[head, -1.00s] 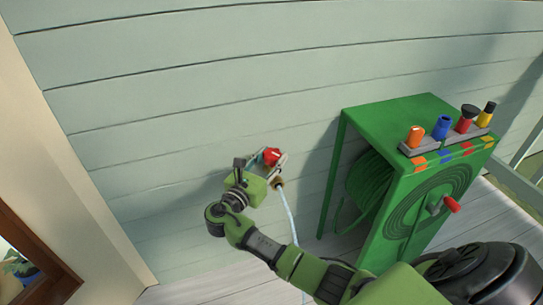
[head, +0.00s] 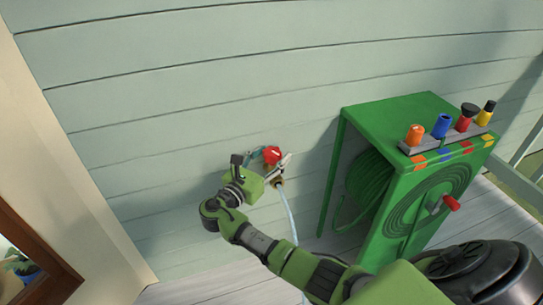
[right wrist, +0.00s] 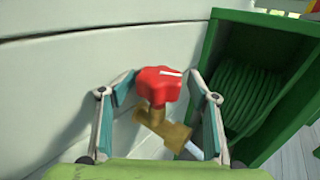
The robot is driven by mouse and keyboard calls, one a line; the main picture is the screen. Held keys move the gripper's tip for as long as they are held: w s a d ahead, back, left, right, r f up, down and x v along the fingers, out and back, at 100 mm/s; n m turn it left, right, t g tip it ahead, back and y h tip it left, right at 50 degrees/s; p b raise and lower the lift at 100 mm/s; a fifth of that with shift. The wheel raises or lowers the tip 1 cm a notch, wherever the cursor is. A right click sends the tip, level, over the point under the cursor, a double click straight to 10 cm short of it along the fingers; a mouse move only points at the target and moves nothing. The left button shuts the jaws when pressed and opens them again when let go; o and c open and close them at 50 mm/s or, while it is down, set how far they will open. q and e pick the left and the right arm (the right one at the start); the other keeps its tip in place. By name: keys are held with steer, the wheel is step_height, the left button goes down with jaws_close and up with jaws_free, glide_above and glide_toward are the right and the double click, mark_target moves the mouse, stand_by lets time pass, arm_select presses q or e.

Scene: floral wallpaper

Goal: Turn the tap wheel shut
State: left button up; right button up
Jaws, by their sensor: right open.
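The red tap wheel (head: 272,155) sits on a brass tap at the pale green plank wall. In the right wrist view the red wheel (right wrist: 158,84) has a white mark on top, and the brass tap body (right wrist: 163,124) shows below it. My right gripper (head: 270,162) is at the wheel. In the right wrist view my right gripper (right wrist: 160,95) is open, with one finger on each side of the wheel and visible gaps between. A pale hose (head: 287,213) hangs from the tap. My left gripper is not in view.
A green hose reel cabinet (head: 400,113) stands right of the tap, with coiled green hose inside and a red crank handle. Coloured nozzles (head: 441,126) stand on its rack. A cream post (head: 60,170) is at the left. The wall above the tap is clear.

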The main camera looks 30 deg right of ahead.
mark_target(267, 160)
steer(key=shift+a, duration=0.1)
steer(key=shift+v, duration=3.9)
